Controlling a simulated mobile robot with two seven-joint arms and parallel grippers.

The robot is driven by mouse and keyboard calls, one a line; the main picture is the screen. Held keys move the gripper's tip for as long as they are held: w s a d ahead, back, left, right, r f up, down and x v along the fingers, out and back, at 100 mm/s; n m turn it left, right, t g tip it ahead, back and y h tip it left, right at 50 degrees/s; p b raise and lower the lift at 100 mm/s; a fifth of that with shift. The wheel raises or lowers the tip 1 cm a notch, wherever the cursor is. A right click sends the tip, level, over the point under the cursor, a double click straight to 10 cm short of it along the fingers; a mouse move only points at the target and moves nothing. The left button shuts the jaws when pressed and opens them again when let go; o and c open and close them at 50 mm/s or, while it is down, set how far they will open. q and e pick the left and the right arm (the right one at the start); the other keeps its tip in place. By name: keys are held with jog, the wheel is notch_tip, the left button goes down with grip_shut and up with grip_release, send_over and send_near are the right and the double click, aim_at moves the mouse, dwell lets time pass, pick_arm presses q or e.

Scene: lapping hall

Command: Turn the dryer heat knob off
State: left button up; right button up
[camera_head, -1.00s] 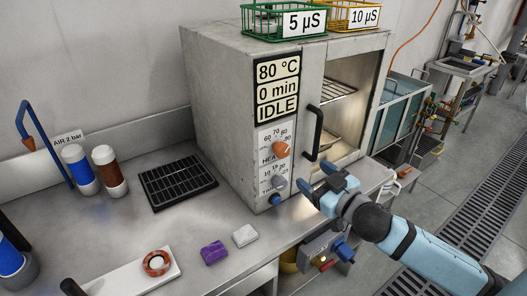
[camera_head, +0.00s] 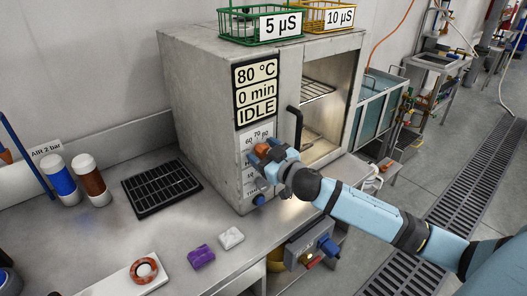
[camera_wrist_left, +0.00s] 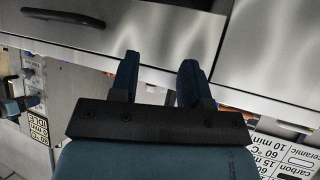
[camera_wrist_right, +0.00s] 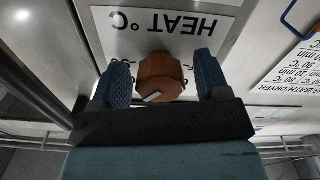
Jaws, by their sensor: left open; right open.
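The dryer (camera_head: 205,110) is a grey box on the bench with a display reading 80 °C, 0 min, IDLE. Its orange heat knob (camera_head: 263,149) is partly hidden by my right gripper (camera_head: 264,160) in the head view. In the right wrist view the heat knob (camera_wrist_right: 160,77) sits between the two open fingers of my right gripper (camera_wrist_right: 163,82), with a gap on the finger sides. A pale pointer mark shows on the knob. My left gripper (camera_wrist_left: 158,80) is open and empty in front of a grey metal surface, and is not in the head view.
The dryer's black door handle (camera_head: 296,125) stands just right of the right gripper. A blue knob (camera_head: 259,199) is below. A black rack (camera_head: 160,187), purple block (camera_head: 201,256) and white block (camera_head: 230,238) lie on the bench. Baskets (camera_head: 262,25) stand on top.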

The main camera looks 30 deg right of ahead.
jog(key=c, duration=0.9)
jog(key=shift+c, duration=0.2)
